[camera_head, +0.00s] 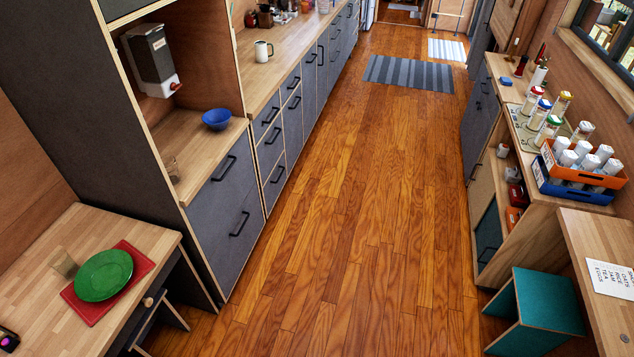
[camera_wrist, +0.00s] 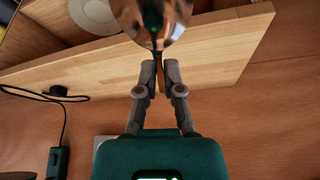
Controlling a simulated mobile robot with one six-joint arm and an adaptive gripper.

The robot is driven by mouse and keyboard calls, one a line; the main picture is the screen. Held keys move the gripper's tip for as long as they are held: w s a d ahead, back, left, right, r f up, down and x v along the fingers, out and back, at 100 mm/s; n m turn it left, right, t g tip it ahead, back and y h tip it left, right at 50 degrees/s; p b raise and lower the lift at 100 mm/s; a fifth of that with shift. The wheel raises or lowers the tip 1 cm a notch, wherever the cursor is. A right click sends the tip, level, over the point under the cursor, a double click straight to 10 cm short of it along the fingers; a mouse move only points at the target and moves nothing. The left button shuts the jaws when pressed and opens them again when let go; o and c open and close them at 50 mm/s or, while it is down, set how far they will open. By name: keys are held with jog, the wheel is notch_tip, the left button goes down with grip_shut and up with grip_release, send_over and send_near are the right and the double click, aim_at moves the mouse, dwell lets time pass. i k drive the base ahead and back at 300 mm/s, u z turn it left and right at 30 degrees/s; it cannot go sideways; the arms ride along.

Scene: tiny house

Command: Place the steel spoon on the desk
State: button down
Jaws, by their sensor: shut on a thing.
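The steel spoon (camera_wrist: 172,18) shows in the wrist view at the top centre, its shiny bowl beyond my fingertips and partly cut by the frame edge. My gripper (camera_wrist: 159,72) is shut on its thin handle. A pale wooden board (camera_wrist: 95,68) lies behind the spoon and fingers; I cannot tell whether they touch it. In the head view, one wooden desk-like top (camera_head: 28,275) is at lower left and another (camera_head: 588,238) at lower right. I cannot tell which is the desk. Neither the gripper nor the spoon shows in the head view.
The left top holds a green plate (camera_head: 104,275) on a red mat (camera_head: 82,308) and a glass (camera_head: 65,264). A note (camera_head: 612,279) lies on the right top, beside a teal stool (camera_head: 548,302). A cable (camera_wrist: 64,120) hangs in the wrist view. The middle floor is clear.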

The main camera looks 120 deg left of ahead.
aim_at(85, 251)
jog(key=u, duration=0.1)
jog(key=i, duration=0.1)
jog(key=u, duration=2.95)
jog(key=i, duration=0.75)
jog(key=z, duration=0.05)
